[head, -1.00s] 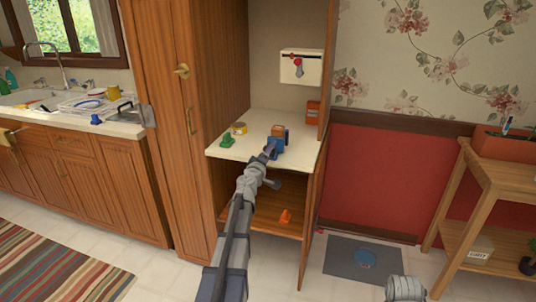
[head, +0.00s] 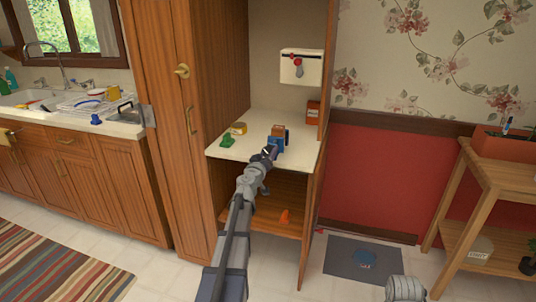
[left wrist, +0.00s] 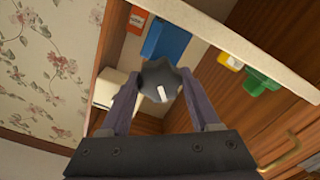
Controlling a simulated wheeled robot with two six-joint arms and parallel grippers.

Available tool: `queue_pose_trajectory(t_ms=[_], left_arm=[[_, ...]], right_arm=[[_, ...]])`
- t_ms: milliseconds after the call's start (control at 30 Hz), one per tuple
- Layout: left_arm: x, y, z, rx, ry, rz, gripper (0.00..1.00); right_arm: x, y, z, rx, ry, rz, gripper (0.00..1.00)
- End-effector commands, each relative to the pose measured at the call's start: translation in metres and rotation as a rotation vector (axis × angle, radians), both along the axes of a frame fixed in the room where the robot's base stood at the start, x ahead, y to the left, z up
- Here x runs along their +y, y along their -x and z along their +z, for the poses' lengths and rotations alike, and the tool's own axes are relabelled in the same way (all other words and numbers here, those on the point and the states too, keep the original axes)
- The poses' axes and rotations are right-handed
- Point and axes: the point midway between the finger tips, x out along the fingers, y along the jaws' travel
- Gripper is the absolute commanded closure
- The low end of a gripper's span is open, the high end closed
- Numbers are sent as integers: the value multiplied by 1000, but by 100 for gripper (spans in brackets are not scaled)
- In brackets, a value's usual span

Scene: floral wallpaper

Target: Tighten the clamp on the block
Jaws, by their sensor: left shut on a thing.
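A blue clamp (head: 276,145) stands on the white cabinet shelf (head: 233,149), with an orange-brown block (head: 279,131) at its top. In the left wrist view the clamp's blue body (left wrist: 166,40) shows behind a dark, lobed knob (left wrist: 159,82) with a white mark. My left gripper (head: 268,153) is at the near side of the clamp. It is shut on the knob, with one finger on each side in the left wrist view (left wrist: 158,97). How tightly the clamp grips the block cannot be told.
On the shelf, a green object (head: 227,140) and a yellow roll (head: 239,128) stand left of the clamp. An orange box (head: 313,113) stands at the back right. A white box (head: 301,66) hangs above. Cabinet walls flank the shelf; an orange cone (head: 285,216) sits below.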

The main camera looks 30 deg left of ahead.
Motion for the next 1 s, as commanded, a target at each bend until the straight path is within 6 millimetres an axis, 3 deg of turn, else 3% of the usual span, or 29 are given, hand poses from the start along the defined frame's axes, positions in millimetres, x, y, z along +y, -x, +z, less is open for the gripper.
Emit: queue_pose_trajectory(t_ms=[533,567,800,1000], left_arm=[[-2,1,-1,5,-20,-2,93],[-2,1,-1,6,-20,-3,34],[-1,1,0,5,-18,-1,7],[0,1,0,4,-19,-1,7]], right_arm=[[0,0,-1,0,0,0,50],[0,0,-1,0,0,0,50],[0,0,0,0,0,0,50],[0,0,0,0,0,0,50]])
